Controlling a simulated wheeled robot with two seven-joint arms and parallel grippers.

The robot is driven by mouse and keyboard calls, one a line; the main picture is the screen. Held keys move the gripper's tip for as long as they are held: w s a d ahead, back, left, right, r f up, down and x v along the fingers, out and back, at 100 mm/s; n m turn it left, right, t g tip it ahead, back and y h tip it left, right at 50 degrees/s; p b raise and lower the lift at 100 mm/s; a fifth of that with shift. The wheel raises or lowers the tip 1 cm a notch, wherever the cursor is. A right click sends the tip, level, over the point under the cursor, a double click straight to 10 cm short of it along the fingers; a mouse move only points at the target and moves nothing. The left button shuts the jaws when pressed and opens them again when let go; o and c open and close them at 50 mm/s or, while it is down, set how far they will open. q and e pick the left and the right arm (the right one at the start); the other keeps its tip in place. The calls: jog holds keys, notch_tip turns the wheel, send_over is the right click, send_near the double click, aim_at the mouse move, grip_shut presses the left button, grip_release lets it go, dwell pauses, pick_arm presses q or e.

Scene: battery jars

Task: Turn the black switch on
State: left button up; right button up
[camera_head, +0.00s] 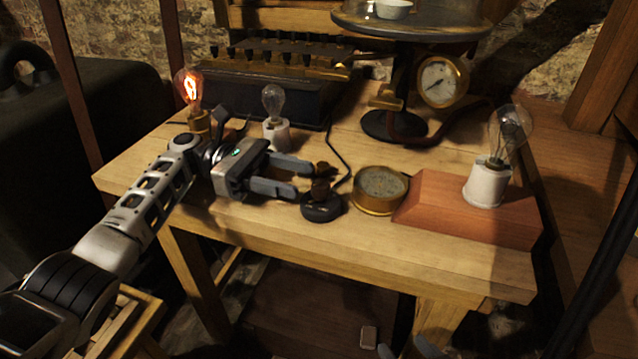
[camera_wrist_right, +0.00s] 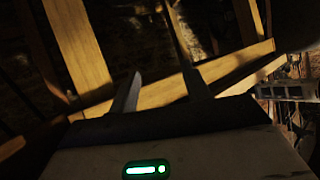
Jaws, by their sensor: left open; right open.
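The black switch (camera_head: 322,207) has a round black base and a dark brown knob, and stands near the front edge of the wooden table. My left gripper (camera_head: 300,179) is open, with its fingers pointing right at the switch. The fingertips are close to the knob; I cannot tell whether they touch it. My right gripper shows at the bottom edge of the head view (camera_head: 412,350) and in the right wrist view (camera_wrist_right: 160,95). It is open and empty, low in front of the table.
A lit bulb (camera_head: 193,97) and an unlit bulb (camera_head: 274,120) stand behind my left gripper. A brass gauge (camera_head: 380,190) is right of the switch. A large bulb (camera_head: 490,165) stands on a reddish wooden block (camera_head: 430,205). The table front (camera_head: 400,250) is clear.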

pick_arm(q)
jog(key=shift+b+v, duration=0.3)
jog(key=shift+v, duration=2.05)
pick_arm(e)
jog(key=shift+w+a+f+g, duration=0.1)
jog(key=shift+a+f+g, duration=0.1)
jog(key=shift+f, duration=0.3)
jog(key=shift+a+f+g, duration=0.1)
jog(key=shift+a+f, duration=0.05)
jog(key=shift+f, duration=0.3)
